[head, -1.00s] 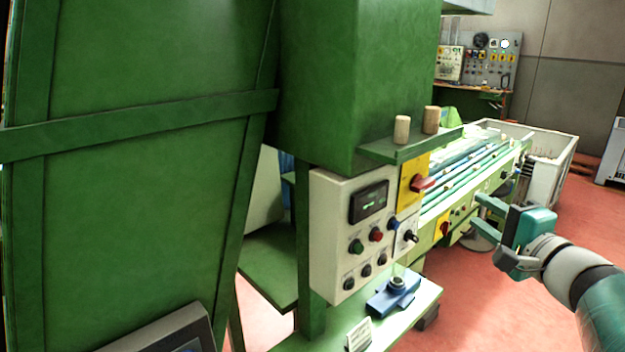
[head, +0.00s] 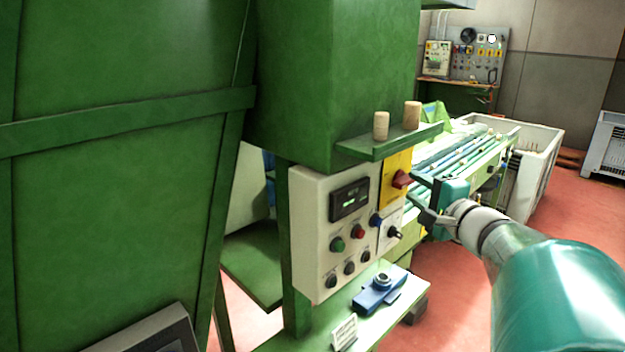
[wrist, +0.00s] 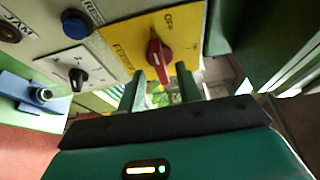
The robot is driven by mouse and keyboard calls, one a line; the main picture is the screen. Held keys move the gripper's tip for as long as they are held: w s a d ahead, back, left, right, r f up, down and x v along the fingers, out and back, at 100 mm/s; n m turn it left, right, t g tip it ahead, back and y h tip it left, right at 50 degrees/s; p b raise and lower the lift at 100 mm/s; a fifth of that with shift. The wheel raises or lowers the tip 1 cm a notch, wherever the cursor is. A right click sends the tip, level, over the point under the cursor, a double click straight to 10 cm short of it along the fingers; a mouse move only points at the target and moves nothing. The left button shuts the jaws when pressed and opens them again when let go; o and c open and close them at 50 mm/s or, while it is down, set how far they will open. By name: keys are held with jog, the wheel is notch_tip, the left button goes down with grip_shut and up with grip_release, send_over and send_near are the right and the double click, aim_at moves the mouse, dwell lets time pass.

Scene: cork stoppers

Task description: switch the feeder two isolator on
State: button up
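The isolator is a red rotary handle (head: 401,179) on a yellow plate (head: 394,165), at the upper right of the control panel. In the wrist view the red handle (wrist: 159,58) lies lengthwise towards my gripper, with "OFF" at its upper end and partly readable "FEEDER" lettering on the left of the yellow plate (wrist: 122,38). My gripper (wrist: 160,84) is open, its two dark green fingers apart on either side of the handle's near end, with gaps visible. In the head view my gripper (head: 423,196) is just right of the handle; contact cannot be told.
The white panel (head: 308,214) also carries a display, several push buttons and a black selector (head: 395,232) below the yellow plate. A green ledge (head: 388,143) with two corks overhangs the handle. A blue device (head: 379,294) sits on the lower shelf.

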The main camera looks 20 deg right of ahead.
jog(key=shift+w+d, duration=0.15)
jog(key=shift+w, duration=0.7)
grip_shut()
